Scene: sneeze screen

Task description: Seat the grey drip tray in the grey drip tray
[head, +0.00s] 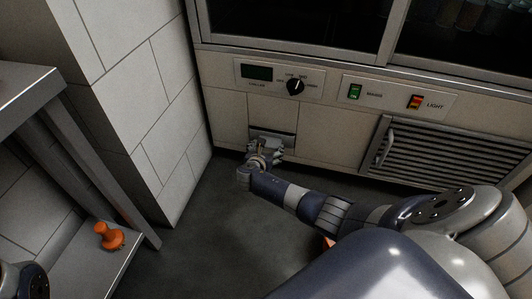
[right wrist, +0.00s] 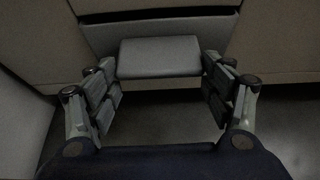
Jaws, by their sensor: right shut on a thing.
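The grey drip tray (right wrist: 160,57) shows in the right wrist view as a flat grey panel between the fingers of my right gripper (right wrist: 159,66). The gripper is shut on it. In the head view, my right gripper (head: 268,155) is at the foot of the cabinet, in front of the grey tray slot (head: 272,137). The fingers partly hide the tray there, and I cannot tell how deep it sits. My left gripper is not in view.
A tiled wall (head: 150,110) stands close on the left. An orange object (head: 109,236) lies on a low shelf (head: 75,262). Dark floor is open below.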

